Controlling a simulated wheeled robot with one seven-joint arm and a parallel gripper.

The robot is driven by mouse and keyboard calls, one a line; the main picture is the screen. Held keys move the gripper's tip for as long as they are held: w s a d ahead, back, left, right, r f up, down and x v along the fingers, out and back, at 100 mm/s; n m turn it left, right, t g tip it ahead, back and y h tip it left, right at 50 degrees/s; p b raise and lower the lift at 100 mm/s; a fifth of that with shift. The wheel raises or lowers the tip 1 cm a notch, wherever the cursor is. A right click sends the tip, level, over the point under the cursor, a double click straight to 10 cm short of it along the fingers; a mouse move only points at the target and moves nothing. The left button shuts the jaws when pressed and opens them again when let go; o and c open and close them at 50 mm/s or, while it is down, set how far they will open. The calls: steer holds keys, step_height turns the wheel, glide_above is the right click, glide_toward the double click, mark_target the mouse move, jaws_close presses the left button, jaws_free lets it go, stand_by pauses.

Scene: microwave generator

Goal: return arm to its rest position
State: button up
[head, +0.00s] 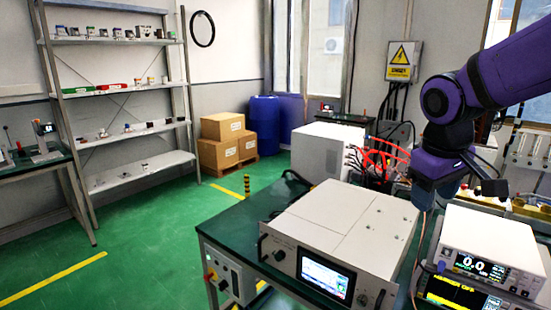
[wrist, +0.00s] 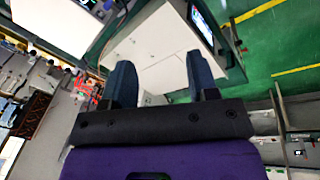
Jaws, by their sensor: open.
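My purple arm comes in from the upper right in the head view. My gripper (head: 452,190) hangs over the right part of the bench, above and between the large white instrument (head: 345,222) and the stacked meters. In the wrist view my gripper (wrist: 160,82) shows two dark blue fingers spread apart with nothing between them. Behind them is the white top of the large instrument (wrist: 155,48), with its screen at the upper right. The gripper is apart from it.
The power meter (head: 488,245) stands at the right, close below my gripper. A white box with red cables (head: 335,152) is behind the large instrument. A warning box (head: 403,60) hangs on the wall. Shelves (head: 115,90), cartons (head: 226,140) and a blue barrel (head: 263,125) stand farther back; the green floor at left is clear.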

steer(key=s+d+r+m+t, duration=0.1)
steer(key=s+m, duration=0.1)
steer(key=s, duration=0.5)
steer(key=s+r+m+t+y, duration=0.1)
steer(key=s+r+m+t, duration=0.1)
steer(key=s, duration=0.6)
steer(key=shift+d+r+y, duration=0.3)
steer(key=shift+d, duration=0.1)
